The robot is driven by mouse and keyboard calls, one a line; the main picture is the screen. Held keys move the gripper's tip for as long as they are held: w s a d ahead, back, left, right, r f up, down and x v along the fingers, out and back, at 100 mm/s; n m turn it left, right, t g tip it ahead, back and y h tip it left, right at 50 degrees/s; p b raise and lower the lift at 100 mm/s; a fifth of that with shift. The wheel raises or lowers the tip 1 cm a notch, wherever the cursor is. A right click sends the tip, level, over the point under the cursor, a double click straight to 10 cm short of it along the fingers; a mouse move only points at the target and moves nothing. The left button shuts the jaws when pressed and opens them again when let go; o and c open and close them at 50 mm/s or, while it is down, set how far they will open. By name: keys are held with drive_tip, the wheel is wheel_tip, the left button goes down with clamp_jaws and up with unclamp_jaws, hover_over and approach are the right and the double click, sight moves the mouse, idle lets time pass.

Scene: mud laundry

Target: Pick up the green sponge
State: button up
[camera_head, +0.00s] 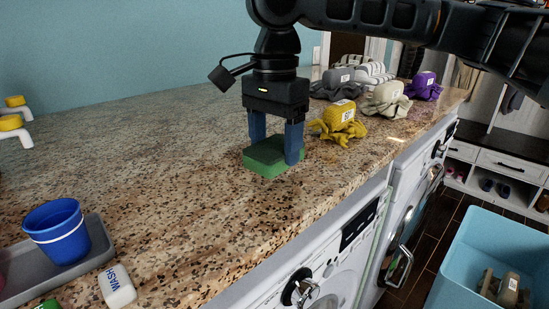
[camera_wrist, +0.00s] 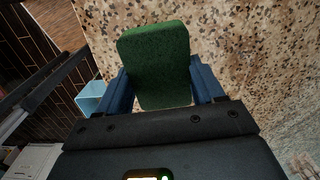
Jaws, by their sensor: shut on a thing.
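The green sponge (camera_head: 266,160) is a flat rectangular block at the middle of the granite countertop in the head view. My gripper (camera_head: 277,150) points down over it, with one blue finger on each side of the sponge. In the wrist view the sponge (camera_wrist: 158,62) lies between the two blue fingers of my gripper (camera_wrist: 160,90), which are shut on it. The sponge looks at or very near counter level; I cannot tell whether it is clear of the surface.
A yellow cloth bundle (camera_head: 338,122) lies just behind the gripper, with grey, beige and purple bundles farther back. A blue cup (camera_head: 58,232) stands on a grey tray (camera_head: 98,240) at front left, near a white bar (camera_head: 117,287). Washing machines (camera_head: 345,262) stand below the counter edge.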

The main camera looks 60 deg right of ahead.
drive_tip(key=s+d+r+b, duration=0.1)
drive_tip(key=s+d+r, duration=0.2)
drive_tip(key=d+r, duration=0.4)
drive_tip(key=d, duration=0.4)
drive_tip(key=shift+s+r, duration=0.15)
drive_tip(key=shift+r, duration=0.15)
drive_tip(key=shift+d, duration=0.1)
drive_tip(key=o, duration=0.4)
drive_tip(key=c, duration=0.4)
